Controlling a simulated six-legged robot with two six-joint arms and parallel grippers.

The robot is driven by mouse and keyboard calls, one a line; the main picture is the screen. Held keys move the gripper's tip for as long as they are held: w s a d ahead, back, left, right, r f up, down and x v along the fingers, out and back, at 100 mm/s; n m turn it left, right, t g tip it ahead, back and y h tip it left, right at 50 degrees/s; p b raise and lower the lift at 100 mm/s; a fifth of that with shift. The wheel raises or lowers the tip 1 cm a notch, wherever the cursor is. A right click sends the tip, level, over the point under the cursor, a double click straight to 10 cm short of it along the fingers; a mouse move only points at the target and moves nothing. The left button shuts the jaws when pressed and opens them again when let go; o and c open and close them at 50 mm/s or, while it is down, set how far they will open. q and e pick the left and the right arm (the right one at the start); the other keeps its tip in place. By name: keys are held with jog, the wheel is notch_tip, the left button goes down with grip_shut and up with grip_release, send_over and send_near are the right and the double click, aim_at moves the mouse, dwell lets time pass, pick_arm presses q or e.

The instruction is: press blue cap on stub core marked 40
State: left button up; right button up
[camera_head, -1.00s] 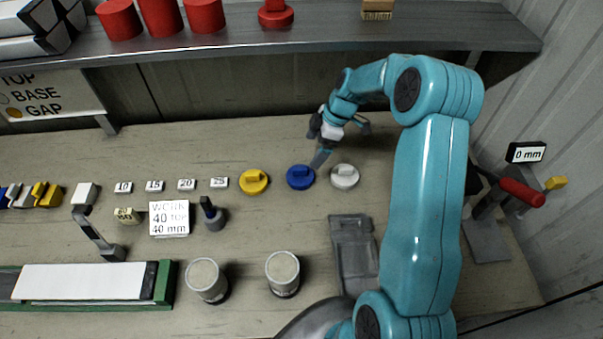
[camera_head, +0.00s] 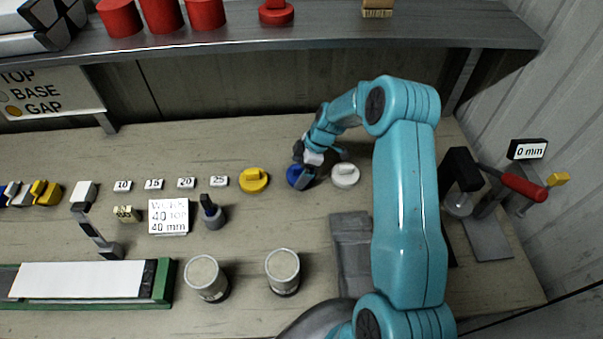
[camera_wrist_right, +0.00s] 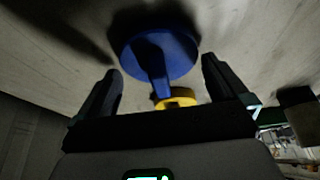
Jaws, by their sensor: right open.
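The blue cap (camera_head: 293,174) lies on the bench between the yellow cap (camera_head: 254,180) and the white cap (camera_head: 345,175), partly hidden by my right gripper (camera_head: 307,176). In the right wrist view the blue cap (camera_wrist_right: 156,55) shows its raised grip bar, which lies between the two fingers of my right gripper (camera_wrist_right: 162,88). The fingers are open and apart from the bar on both sides. Two stub cores, a left one (camera_head: 206,278) and a right one (camera_head: 283,272), stand at the front; their marks are too small to read. My left gripper is not in view.
A sign (camera_head: 169,217) reads 40 top, 40 mm. Small number tags lie left of the yellow cap. A grey cradle (camera_head: 350,245) is beside my right arm. A lever press (camera_head: 490,190) with a red handle and a 0 mm display (camera_head: 527,149) stands at the right.

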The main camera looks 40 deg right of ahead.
jog(key=shift+a+r, duration=0.1)
jog(key=shift+s, duration=0.15)
jog(key=c, duration=0.7)
jog(key=shift+r, duration=0.8)
jog(key=shift+r+p, duration=0.45)
jog(key=shift+r, duration=1.75)
